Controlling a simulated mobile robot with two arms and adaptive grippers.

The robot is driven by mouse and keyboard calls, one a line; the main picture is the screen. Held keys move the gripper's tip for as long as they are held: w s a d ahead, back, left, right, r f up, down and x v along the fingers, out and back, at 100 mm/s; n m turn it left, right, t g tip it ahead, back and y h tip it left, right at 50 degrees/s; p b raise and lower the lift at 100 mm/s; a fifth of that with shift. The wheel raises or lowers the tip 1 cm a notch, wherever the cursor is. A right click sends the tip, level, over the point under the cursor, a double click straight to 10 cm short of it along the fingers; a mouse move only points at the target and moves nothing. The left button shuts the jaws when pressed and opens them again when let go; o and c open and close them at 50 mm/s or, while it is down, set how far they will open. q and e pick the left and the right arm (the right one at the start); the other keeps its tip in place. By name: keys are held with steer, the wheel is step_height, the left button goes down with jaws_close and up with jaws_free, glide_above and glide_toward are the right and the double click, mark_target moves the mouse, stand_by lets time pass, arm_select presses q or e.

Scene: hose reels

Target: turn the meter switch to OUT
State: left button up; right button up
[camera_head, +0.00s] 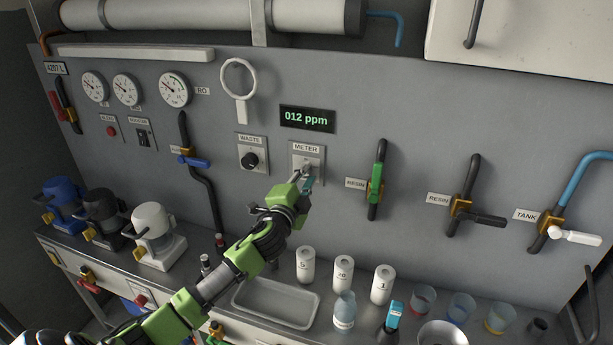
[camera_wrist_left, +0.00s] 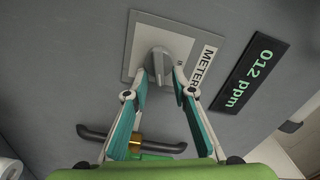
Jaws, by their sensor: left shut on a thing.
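The meter switch is a grey knob on a light plate (camera_head: 296,150) labelled METER, on the grey wall panel under the display. In the left wrist view the knob (camera_wrist_left: 158,62) sits between the two fingertips of my left gripper (camera_wrist_left: 161,80). My left gripper (camera_head: 308,172) is shut on the knob, its arm reaching up from the lower left. The knob's pointer setting and any IN or OUT marks are too small or hidden to read. The display (camera_head: 307,119) reads 012 ppm. My right gripper is not in view.
The WASTE knob (camera_head: 249,160) is just left of the meter plate. A green-handled RESIN valve (camera_head: 376,180) stands to the right. Below are a grey tray (camera_head: 275,304), white cartridges (camera_head: 343,274) and a bottle (camera_head: 344,312) on the counter. A white ring handle (camera_head: 239,90) hangs upper left.

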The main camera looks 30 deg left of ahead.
arm_select(q)
steer(key=o, duration=1.1)
steer(key=v, duration=1.2)
steer(key=shift+f, duration=0.1)
